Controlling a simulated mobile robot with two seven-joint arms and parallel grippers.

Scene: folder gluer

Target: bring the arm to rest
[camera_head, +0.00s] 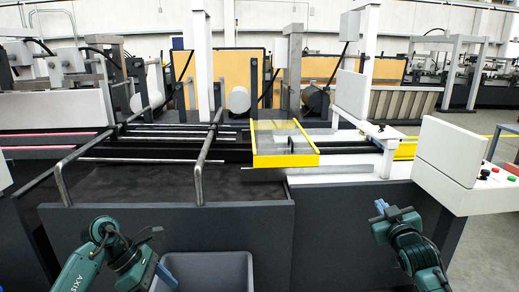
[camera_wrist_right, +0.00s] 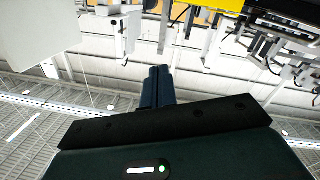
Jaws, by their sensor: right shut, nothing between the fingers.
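My right arm rises at the lower right of the head view, in front of the dark machine body. Its gripper (camera_head: 381,206) points up and is empty. In the right wrist view the two dark blue fingers (camera_wrist_right: 157,85) stand side by side, shut with nothing between them. My left arm comes in at the lower left, bent. Its gripper (camera_head: 165,274) is beside a grey bin, and its finger gap does not show clearly.
The grey bin (camera_head: 215,268) stands low between my arms. The dark machine front (camera_head: 240,235) spans the middle, with a yellow-framed guard (camera_head: 285,160) above. A white control box (camera_head: 452,152) with buttons is right of my right gripper. Grey floor shows at far right.

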